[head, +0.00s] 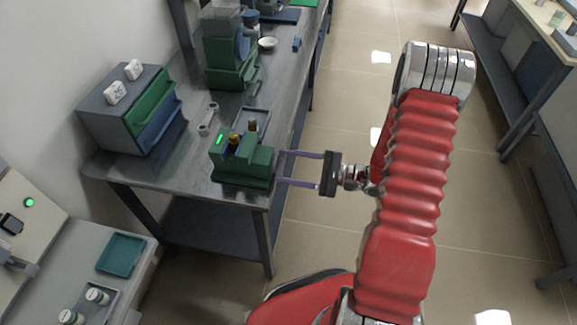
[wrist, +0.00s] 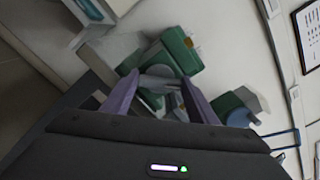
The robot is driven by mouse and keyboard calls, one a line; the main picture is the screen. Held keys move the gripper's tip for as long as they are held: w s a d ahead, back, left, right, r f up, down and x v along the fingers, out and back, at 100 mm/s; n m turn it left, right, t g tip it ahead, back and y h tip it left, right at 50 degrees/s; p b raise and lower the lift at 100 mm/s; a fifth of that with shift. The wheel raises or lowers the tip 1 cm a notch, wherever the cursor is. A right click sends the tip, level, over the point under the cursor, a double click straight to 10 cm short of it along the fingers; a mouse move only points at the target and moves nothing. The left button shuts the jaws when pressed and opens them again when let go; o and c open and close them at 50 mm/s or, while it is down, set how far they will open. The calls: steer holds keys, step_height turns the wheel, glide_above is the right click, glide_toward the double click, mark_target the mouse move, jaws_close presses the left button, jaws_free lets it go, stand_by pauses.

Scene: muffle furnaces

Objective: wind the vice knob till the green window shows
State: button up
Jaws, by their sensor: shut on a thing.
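The green vice (head: 243,168) stands at the front edge of the grey bench in the head view, and it also shows beyond my fingers in the wrist view (wrist: 182,52). A small bright green patch (head: 220,138) shows on the vice's left top side. My gripper (head: 279,168) reaches in from the right with its two purple fingers at the vice's right end. In the wrist view the fingers are shut on the grey vice knob (wrist: 160,77). The fingers and the vice's end hide the knob in the head view.
Brass-coloured parts (head: 252,125) stand by the vice near a small tray. A grey cabinet with green and blue drawers (head: 138,108) is on the bench's left. A green machine (head: 230,55) stands farther back.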

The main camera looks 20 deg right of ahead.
steer(key=shift+m, duration=1)
steer(key=o, duration=1)
steer(key=shift+o, duration=0.2)
steer(key=v, duration=1.3)
steer(key=shift+s+d, duration=0.2)
steer(key=shift+d, duration=0.15)
steer(key=shift+f, duration=0.1)
